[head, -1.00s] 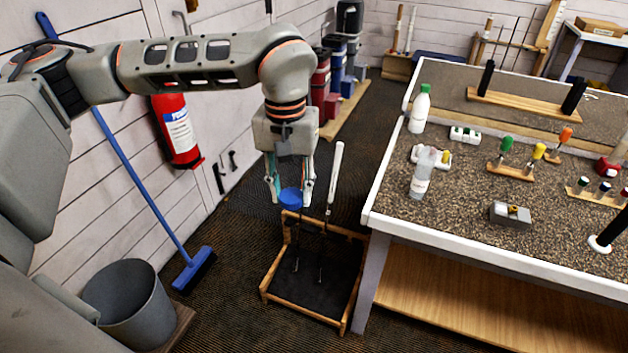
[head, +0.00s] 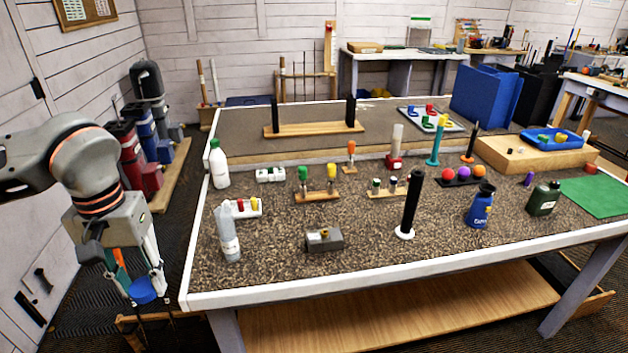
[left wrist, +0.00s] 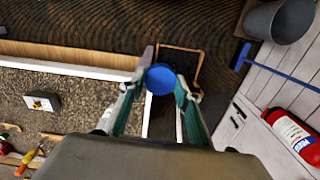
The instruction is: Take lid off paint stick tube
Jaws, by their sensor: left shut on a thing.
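My left gripper (head: 144,286) is at the lower left of the head view, to the left of the workbench. It is shut on a round blue lid-like piece (left wrist: 160,79), which shows between its fingers in the left wrist view. Whether a tube hangs below this piece is unclear. Upright tubes stand on the bench: a black one on a white base (head: 410,203), a clear one on a red base (head: 397,142) and a teal one (head: 435,146). I cannot tell which, if any, is the paint stick tube. My right gripper is not in view.
A wooden-framed rack (left wrist: 185,50) stands on the floor below my left gripper. The workbench (head: 290,278) has a raised white edge and holds bottles (head: 218,165), small stands and a grey block (head: 325,239). A fire extinguisher (left wrist: 296,138) hangs on the wall.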

